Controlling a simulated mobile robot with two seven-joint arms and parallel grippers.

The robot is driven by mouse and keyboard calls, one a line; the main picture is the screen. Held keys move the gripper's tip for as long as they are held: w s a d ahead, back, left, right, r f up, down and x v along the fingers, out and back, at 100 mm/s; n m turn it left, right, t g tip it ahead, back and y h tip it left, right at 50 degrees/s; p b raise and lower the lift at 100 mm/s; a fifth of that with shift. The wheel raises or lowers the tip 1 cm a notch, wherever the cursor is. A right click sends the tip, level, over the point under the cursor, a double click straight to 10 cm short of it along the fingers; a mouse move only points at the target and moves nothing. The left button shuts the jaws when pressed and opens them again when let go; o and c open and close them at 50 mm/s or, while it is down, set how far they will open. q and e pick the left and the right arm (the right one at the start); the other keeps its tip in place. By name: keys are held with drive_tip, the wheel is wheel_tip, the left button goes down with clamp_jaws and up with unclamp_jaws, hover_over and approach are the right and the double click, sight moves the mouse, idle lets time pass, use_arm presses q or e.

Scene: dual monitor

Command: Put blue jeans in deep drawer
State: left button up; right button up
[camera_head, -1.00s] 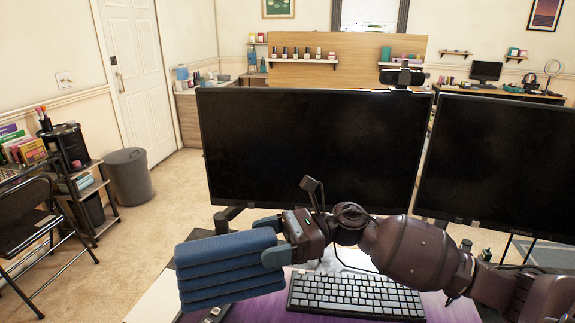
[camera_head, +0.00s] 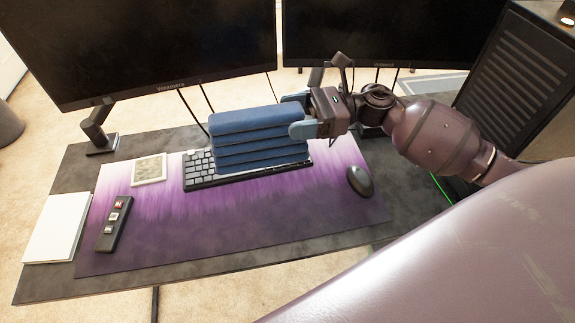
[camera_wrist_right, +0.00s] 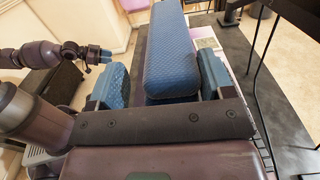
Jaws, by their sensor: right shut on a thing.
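The blue jeans (camera_head: 258,140) are folded into a thick layered bundle above the keyboard in the head view. My right gripper (camera_head: 299,119) is shut on the right end of the bundle. The right wrist view shows the jeans (camera_wrist_right: 171,52) between the two blue finger pads (camera_wrist_right: 160,84). My left gripper (camera_wrist_right: 99,54) shows small at the left of the right wrist view, apart from the jeans; its finger gap is unclear. I cannot make out a deep drawer in these frames.
The desk (camera_head: 60,183) carries a purple mat (camera_head: 250,212), keyboard (camera_head: 200,172), mouse (camera_head: 360,181), remote-like device (camera_head: 113,223) and white pad (camera_head: 57,228). Two monitors (camera_head: 150,45) stand behind. A dark slatted case (camera_head: 515,75) stands at the right. The mat's front is clear.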

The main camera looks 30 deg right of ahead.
sight(296, 152)
wheel_tip(296, 152, down, 11)
drive_tip(key=shift+d+r+b, duration=0.1)
drive_tip(key=shift+r+b, duration=0.1)
drive_tip(key=shift+b, duration=0.5)
wheel_tip(296, 152, down, 5)
drive_tip(key=shift+r+b, duration=0.2)
drive_tip(key=shift+b, duration=0.2)
drive_tip(key=o, duration=0.8)
drive_tip(key=shift+f, duration=0.1)
drive_tip(key=o, duration=0.4)
drive_tip(key=shift+b+v, duration=0.45)
drive_tip(key=shift+v, duration=5.6)
